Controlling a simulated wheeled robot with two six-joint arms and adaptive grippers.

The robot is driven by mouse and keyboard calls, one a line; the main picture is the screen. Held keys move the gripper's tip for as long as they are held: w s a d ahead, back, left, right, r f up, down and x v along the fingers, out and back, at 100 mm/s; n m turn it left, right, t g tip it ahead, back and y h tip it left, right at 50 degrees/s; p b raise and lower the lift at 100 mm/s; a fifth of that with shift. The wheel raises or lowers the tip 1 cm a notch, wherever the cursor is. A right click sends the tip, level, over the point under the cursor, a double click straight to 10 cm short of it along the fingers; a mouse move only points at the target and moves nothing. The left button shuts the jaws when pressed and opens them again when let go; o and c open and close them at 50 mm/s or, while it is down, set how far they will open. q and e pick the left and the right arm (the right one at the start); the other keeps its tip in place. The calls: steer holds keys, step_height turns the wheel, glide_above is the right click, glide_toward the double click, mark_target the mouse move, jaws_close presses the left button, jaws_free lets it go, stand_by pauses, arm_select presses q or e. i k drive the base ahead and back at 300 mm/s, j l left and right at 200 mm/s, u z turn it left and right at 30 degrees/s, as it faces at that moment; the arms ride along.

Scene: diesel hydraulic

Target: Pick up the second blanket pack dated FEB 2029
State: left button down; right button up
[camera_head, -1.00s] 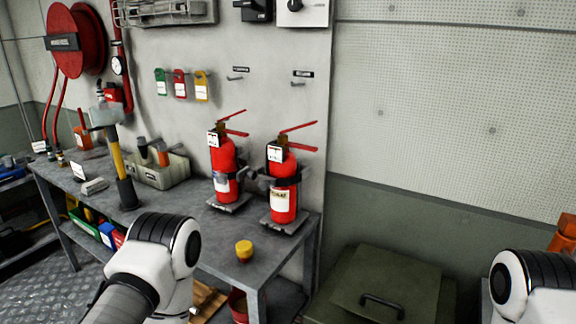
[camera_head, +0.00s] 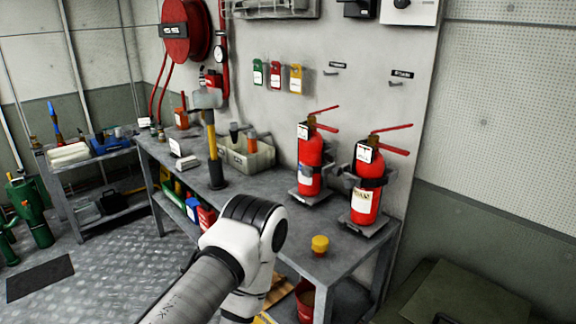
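I cannot pick out any blanket pack or read a FEB 2029 date in the head view. Red and blue packages (camera_head: 206,217) lie on the lower shelf of the workbench, too small to identify. A pale stack of folded-looking items (camera_head: 68,154) lies on a cart at the left, also without readable dates. Only the white and grey links of my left arm show, at the bottom middle; its gripper is out of sight. My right arm and gripper are not in view.
The grey workbench (camera_head: 267,200) holds two red fire extinguishers (camera_head: 310,163), a hammer (camera_head: 211,140), a grey bin (camera_head: 247,154) and a yellow-capped item (camera_head: 320,245). A cart (camera_head: 62,170) stands at the left. The metal floor (camera_head: 110,262) between is largely clear.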

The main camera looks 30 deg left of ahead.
mark_target(207, 218)
steer(key=j+u, duration=0.1)
steer(key=j, duration=1)
steer(key=j+u, duration=0.1)
steer(key=j, duration=2.05)
steer(key=i+j+u, duration=0.15)
steer(key=j, duration=0.9)
